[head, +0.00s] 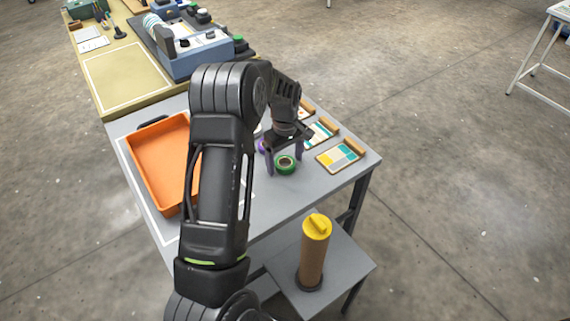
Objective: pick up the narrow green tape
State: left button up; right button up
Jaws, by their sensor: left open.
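The green tape (286,164) is a small green roll lying flat on the grey table, right of the middle. My left gripper (284,165) is above the table with its fingers pointing down, open, one finger on each side of the green roll. I cannot tell from this view how far the fingertips are above the table. A purple roll (262,146) shows partly behind the left finger. My right gripper is out of view.
An orange tray (161,160) stands at the table's left. Several sample cards (340,155) lie to the right of the gripper. A yellow-capped brown cylinder (313,250) stands on a lower shelf in front. A blue-grey press (190,45) is on the bench behind.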

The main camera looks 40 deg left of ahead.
pick_arm(q)
jog(key=shift+c, duration=0.3)
jog(key=c, duration=1.4)
